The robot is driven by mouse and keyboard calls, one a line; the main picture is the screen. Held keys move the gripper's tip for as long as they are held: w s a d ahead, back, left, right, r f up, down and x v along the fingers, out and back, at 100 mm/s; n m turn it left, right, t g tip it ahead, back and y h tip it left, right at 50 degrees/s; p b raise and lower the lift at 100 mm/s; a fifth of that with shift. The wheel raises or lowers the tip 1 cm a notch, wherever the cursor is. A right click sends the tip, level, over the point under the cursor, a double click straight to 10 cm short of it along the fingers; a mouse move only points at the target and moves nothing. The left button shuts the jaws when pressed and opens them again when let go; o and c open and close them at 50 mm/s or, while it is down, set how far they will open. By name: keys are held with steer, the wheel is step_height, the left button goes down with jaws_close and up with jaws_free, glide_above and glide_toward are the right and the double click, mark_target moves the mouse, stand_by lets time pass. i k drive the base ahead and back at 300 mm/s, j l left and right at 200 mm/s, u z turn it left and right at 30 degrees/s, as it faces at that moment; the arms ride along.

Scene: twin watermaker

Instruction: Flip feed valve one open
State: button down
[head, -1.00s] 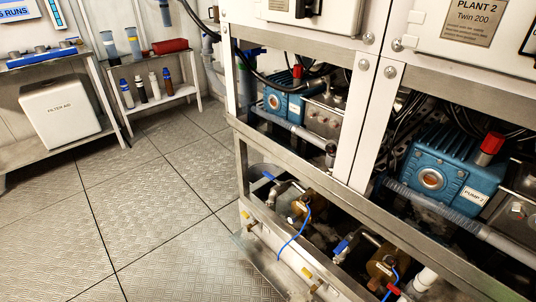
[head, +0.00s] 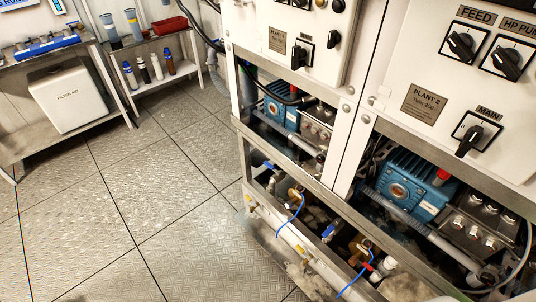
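Two valves with blue levers sit in the low tray under the watermaker cabinet. The left one (head: 262,165) is below the left pump, near brass fittings and a blue hose. The right one (head: 328,231) is nearer the middle of the tray, by another brass fitting. I see no label marking which is feed valve one. The levers are too small for me to tell open from closed. My gripper is not in view.
The tray's metal front rail (head: 300,250) runs along the open floor (head: 150,190). Above are blue pumps (head: 405,185) and white panels with black knobs (head: 461,44). Shelves with bottles and a white box (head: 67,97) stand at the left.

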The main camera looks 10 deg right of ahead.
mark_target(266, 163)
steer(key=i+j+u, duration=0.2)
steer(key=j, duration=0.3)
steer(key=i+j+u, duration=0.2)
steer(key=i+j, duration=0.2)
steer(key=i+j+u, duration=0.3)
steer(key=i, duration=0.65)
steer(key=i+j+u, duration=0.1)
steer(key=i+u, duration=0.2)
steer(key=i, duration=0.65)
steer(key=i+z, duration=0.15)
steer(key=i, duration=0.4)
steer(key=i+j+z, duration=0.15)
steer(key=i, duration=0.35)
steer(key=i+z, duration=0.15)
steer(key=i, duration=0.4)
steer(key=i+z, duration=0.25)
steer(key=z, duration=0.2)
steer(key=i+z, duration=0.25)
steer(key=z, duration=0.2)
steer(key=i+j+z, duration=0.15)
steer(key=z, duration=0.3)
steer(key=i+j+z, duration=0.25)
steer(key=z, duration=0.2)
steer(key=i+j+z, duration=0.15)
steer(key=i+z, duration=0.2)
steer(key=z, duration=0.15)
steer(key=i+j+z, duration=0.25)
steer(key=z, duration=0.25)
steer(key=i+j+z, duration=0.25)
steer(key=j+z, duration=0.25)
